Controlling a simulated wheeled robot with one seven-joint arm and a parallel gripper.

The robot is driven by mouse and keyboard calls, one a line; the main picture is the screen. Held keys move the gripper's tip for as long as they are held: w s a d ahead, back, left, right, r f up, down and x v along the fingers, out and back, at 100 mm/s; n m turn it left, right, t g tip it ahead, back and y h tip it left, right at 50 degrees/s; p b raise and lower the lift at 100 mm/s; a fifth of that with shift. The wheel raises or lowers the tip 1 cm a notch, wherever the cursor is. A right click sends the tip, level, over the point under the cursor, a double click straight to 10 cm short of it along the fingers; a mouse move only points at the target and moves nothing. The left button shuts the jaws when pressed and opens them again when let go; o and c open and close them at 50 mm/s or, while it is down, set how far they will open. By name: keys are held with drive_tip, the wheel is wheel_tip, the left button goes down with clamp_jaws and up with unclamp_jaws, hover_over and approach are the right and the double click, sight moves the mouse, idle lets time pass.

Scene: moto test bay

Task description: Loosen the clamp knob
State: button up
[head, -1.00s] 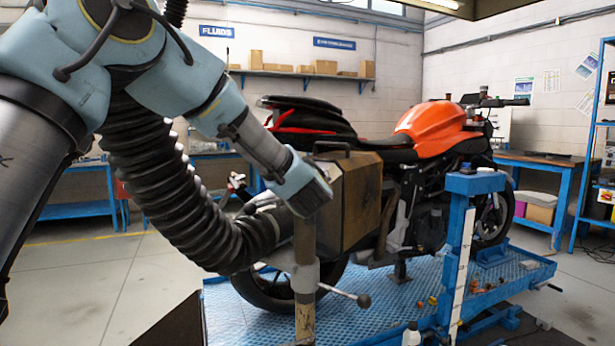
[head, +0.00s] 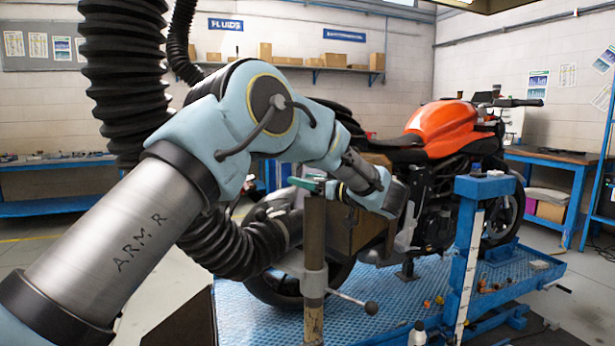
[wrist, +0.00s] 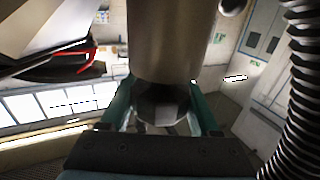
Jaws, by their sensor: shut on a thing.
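In the wrist view a dark, faceted knob (wrist: 158,108) sits between the two green fingers of my gripper, at the end of a thick grey-brown post. I take it for the clamp knob. My gripper (head: 310,184) comes from the right, with its green fingers at the top of the post (head: 313,225) in the head view. It is shut on the knob, and fingers and arm hide the knob there. Lower on the post is a grey collar (head: 314,280) with a thin lever ending in a dark ball (head: 371,307).
A ribbed black hose (head: 225,240) runs close behind the post. An orange and black motorcycle (head: 440,130) stands on a blue lift platform (head: 380,285) just behind. A blue upright (head: 462,250) rises at the right. Free floor (head: 180,280) lies at the left.

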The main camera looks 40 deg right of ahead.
drive_tip(key=shift+a+n+y, duration=0.1)
drive_tip(key=shift+n+y, duration=0.2)
drive_tip(key=shift+y, duration=0.2)
drive_tip(key=o, duration=1.4)
drive_tip(key=shift+c, duration=0.2)
drive_tip(key=s+d+b, duration=0.1)
drive_tip(key=s+b, duration=0.2)
drive_tip(key=s, duration=0.7)
drive_tip(key=shift+s+d, duration=0.15)
drive_tip(key=shift+s, duration=0.2)
